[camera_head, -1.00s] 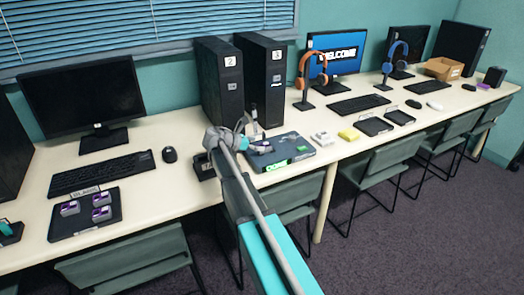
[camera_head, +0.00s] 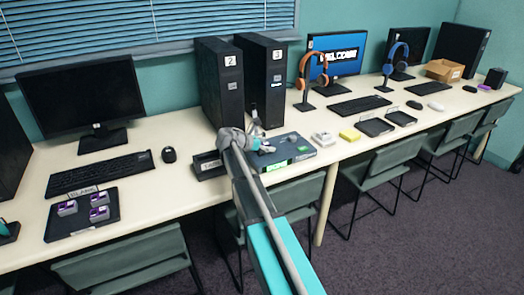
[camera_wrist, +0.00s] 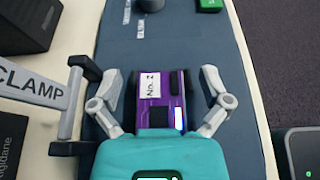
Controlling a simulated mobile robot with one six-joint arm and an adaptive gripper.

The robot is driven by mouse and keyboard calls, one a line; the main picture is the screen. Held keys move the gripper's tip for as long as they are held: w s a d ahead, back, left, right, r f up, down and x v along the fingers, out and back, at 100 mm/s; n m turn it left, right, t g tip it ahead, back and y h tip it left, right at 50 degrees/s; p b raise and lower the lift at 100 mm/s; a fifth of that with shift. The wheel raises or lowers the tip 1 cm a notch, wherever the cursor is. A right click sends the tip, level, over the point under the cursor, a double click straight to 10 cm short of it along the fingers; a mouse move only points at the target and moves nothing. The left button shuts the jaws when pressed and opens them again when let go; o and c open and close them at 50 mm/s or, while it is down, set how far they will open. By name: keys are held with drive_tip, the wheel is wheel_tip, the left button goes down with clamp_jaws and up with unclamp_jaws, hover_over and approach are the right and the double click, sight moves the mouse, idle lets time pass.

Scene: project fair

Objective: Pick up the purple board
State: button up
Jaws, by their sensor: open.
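The purple board (camera_wrist: 158,98) with a white "No. 2" label lies on a dark blue-grey slab in the wrist view. My open gripper (camera_wrist: 160,88) has one finger on each side of it, with a gap visible on both sides. The board's near end is hidden by the teal gripper body. In the head view my gripper (camera_head: 266,147) is over the left part of the slab (camera_head: 298,146), and I cannot make out the board there.
A stand labelled "CLAMP" (camera_wrist: 32,88) is close left of my gripper. A green piece (camera_wrist: 209,4) lies farther along the slab. Black towers (camera_head: 267,85) stand behind. Small purple-topped modules (camera_head: 68,207) sit on a tray at left. Chairs line the table front.

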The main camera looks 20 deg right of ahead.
idle(0.4)
drive_tip(key=c, duration=1.3)
drive_tip(key=shift+r, duration=0.25)
wheel_tip(320, 180, up, 2)
drive_tip(key=shift+p, duration=1.25)
drive_tip(key=s+d+r+p, duration=0.2)
drive_tip(key=s+r+p, duration=0.8)
drive_tip(key=s, duration=0.4)
drive_tip(key=shift+r, duration=0.3)
drive_tip(key=shift+w, duration=0.1)
